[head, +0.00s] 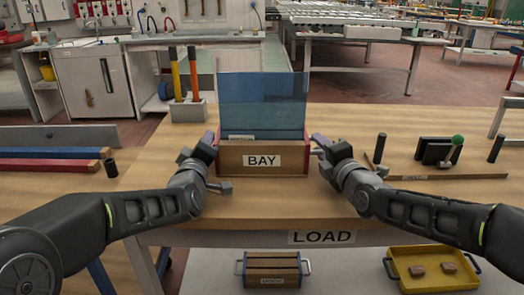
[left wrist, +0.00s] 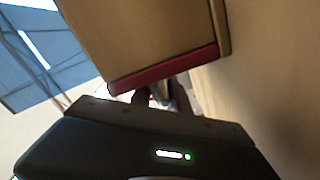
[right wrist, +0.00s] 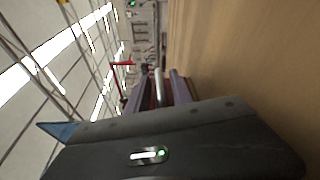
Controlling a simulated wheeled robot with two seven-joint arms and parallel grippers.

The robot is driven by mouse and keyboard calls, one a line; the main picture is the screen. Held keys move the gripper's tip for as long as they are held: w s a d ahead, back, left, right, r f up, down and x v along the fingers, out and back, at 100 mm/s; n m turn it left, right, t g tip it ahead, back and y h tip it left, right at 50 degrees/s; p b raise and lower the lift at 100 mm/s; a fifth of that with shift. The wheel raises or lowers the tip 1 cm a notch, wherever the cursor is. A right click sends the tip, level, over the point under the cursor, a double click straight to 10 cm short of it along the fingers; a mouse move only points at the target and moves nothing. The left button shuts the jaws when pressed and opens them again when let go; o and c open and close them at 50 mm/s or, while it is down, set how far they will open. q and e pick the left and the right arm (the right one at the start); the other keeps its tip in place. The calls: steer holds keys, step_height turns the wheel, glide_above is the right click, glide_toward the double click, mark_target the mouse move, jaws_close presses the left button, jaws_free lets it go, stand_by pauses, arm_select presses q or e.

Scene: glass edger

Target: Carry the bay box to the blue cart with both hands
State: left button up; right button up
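The bay box (head: 230,157), wooden with a white BAY label, stands on the wooden bench and holds an upright blue glass pane (head: 262,100). Its red end shows in the left wrist view (left wrist: 165,70). My left gripper (head: 212,165) is at the box's left end. My right gripper (head: 322,158) is at the right end, by a light handle (head: 315,152). The fingers are mostly hidden, so I cannot tell whether either gripper is closed on a handle. I cannot make out a blue cart.
Red and blue bars (head: 50,165) lie left. A rack with black pieces (head: 436,152) is right. Below the front edge are a small handled box (head: 272,262) and a yellow tray (head: 405,252).

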arm_select(q)
jaws_close()
arm_select(e)
steer(key=c, duration=0.5)
jaws_close()
arm_select(q)
steer(key=shift+f, duration=0.1)
arm_select(e)
steer(key=shift+f, duration=0.1)
